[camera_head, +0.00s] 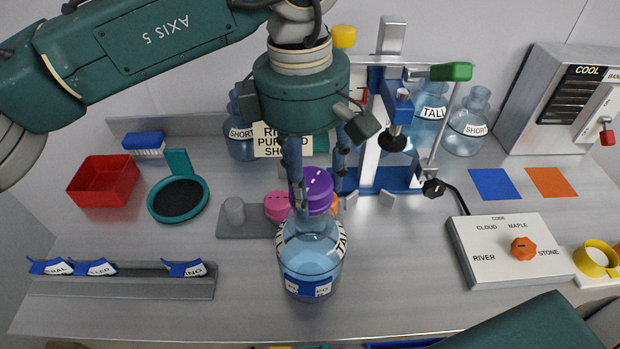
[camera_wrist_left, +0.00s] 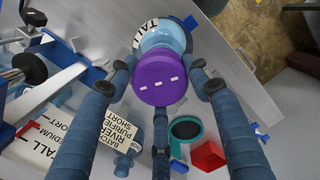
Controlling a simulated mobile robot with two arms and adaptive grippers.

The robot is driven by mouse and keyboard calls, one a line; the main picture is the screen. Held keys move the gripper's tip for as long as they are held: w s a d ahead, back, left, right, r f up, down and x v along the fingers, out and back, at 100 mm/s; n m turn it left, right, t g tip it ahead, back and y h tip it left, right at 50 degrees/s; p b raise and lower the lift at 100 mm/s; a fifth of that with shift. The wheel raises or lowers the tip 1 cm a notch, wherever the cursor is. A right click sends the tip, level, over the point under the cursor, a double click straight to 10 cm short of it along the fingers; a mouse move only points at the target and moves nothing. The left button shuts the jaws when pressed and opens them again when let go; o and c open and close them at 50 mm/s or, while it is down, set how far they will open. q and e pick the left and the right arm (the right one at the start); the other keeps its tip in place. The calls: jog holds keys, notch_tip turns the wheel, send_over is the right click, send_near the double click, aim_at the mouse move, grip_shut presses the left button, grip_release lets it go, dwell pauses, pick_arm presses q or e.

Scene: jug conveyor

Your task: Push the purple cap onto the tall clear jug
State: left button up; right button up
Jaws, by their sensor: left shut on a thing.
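The purple cap (camera_head: 319,187) is held between the fingers of my left gripper (camera_head: 318,170), which comes down from above. The cap also shows in the left wrist view (camera_wrist_left: 162,80), gripped by the fingertips with its marked top facing the camera. The tall clear bluish jug (camera_head: 312,262) stands upright on the bench, with a TALL label and a blue tag. In the left wrist view the jug (camera_wrist_left: 160,38) lies just beyond the cap. The cap is at the jug's mouth, but I cannot tell whether it is seated. My right gripper is not in view.
A blue and white press (camera_head: 375,185) stands behind, with several other jugs. A pink cap (camera_head: 277,206) sits just left of the jug. A control box (camera_head: 505,255) is at right, a tag rack (camera_head: 120,285) at left. The bench front is mostly clear.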

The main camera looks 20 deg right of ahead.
pick_arm(q)
jog(key=shift+f+b, duration=0.15)
jog(key=shift+b, duration=0.15)
dwell(0.6)
jog(key=shift+f, duration=0.2)
jog(key=shift+f+b, duration=0.3)
jog(key=shift+b, duration=0.1)
jog(key=shift+f+b, duration=0.4)
jog(key=shift+f, duration=0.05)
jog(key=shift+f+b, duration=1.05)
jog(key=shift+f, duration=0.05)
dwell(1.0)
jog(key=o, duration=1.4)
jog(key=shift+r, duration=0.1)
